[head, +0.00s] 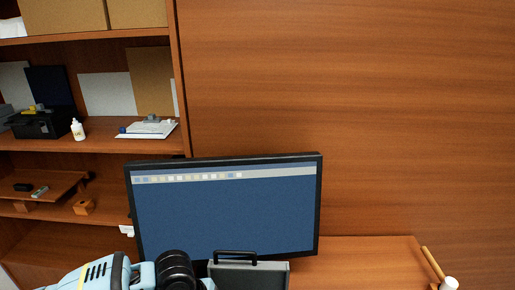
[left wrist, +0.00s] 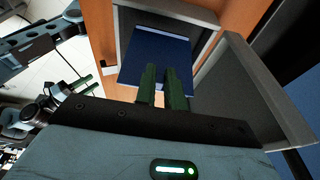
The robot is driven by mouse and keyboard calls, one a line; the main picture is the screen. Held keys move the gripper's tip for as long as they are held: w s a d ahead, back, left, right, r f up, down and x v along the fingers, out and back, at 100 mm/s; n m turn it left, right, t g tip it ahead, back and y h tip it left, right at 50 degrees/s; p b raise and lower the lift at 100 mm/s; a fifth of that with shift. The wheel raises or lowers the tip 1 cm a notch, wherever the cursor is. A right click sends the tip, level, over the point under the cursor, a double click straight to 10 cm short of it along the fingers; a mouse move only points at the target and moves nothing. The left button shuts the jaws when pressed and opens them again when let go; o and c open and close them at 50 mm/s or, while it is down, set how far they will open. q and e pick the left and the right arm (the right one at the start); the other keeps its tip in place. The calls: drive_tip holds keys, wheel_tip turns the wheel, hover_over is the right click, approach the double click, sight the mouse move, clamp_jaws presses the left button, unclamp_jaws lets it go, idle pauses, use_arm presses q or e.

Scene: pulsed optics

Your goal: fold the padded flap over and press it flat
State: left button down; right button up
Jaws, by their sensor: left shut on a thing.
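A grey case lies open in the left wrist view, with a dark interior (left wrist: 138,22) and a raised grey lid (left wrist: 240,85) at the right. A blue padded flap (left wrist: 158,48) lies across its opening. My left gripper (left wrist: 163,70) is shut on the flap's near edge. In the head view the case's grey panel (head: 262,272) and black handle show at the bottom edge; my left arm hides part, and the flap is not visible there. What looks like my right gripper (left wrist: 80,86) is small at the left of the wrist view; its opening is unclear.
A monitor (head: 230,212) stands right behind the case. The wooden desk (head: 365,262) is clear to the right of it, with a white-topped cylinder (head: 449,284) near its right end. A shelf (head: 110,139) with boxes and office items stands at the left.

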use_arm(q)
drive_tip(key=shift+d+r, duration=0.1)
drive_tip(key=shift+d, duration=0.15)
drive_tip(key=d, duration=0.2)
drive_tip(key=shift+d+f, duration=0.2)
drive_tip(key=shift+d, duration=0.2)
drive_tip(key=shift+s+d+f, duration=0.1)
drive_tip(key=shift+d+f, duration=0.25)
drive_tip(key=shift+d, duration=0.35)
drive_tip(key=shift+s+d+f, duration=0.1)
drive_tip(key=shift+d+f, duration=0.25)
drive_tip(key=shift+d, duration=0.3)
